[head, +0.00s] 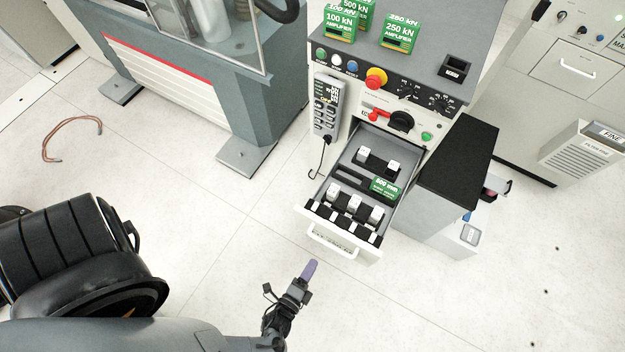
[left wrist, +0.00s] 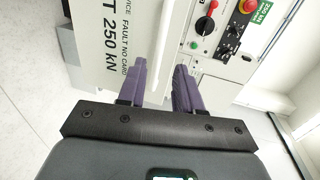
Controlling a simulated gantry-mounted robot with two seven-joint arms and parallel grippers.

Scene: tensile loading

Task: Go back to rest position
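My left gripper (head: 312,266) is in front of the open drawer in the head view, low in the picture, with its purple fingertip just short of the drawer's handle side. In the left wrist view its two purple fingers (left wrist: 160,75) stand apart with nothing held between them. The gripper is open. My right gripper is not in view.
The drawer (head: 333,232) is pulled out of the control cabinet and holds grips and a green box (head: 384,188). Green amplifier boxes (head: 398,34) stand on top. A grey machine (head: 225,90) is at the left. A cable (head: 70,133) lies on open floor.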

